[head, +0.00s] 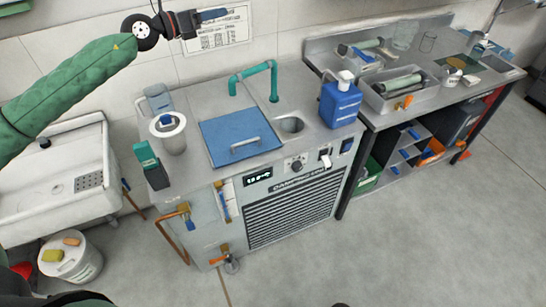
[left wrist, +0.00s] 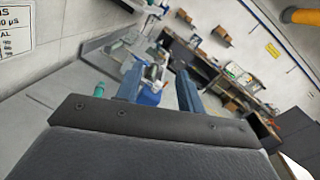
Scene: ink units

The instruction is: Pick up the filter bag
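I cannot pick out a filter bag for certain. My left gripper (head: 212,15) is high at the top of the head view, in front of the wall and well above the machine. In the left wrist view its two blue fingers (left wrist: 158,88) are apart with nothing between them; the far blue jug only shows behind. My right gripper is in neither view.
The machine top holds a blue lid (head: 240,135), a green pipe (head: 273,80), a blue jug (head: 340,102) and a teal device (head: 150,163). A steel bench (head: 455,100) with a tray (head: 385,98) stands right. A white sink (head: 55,190) is left. The front floor is clear.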

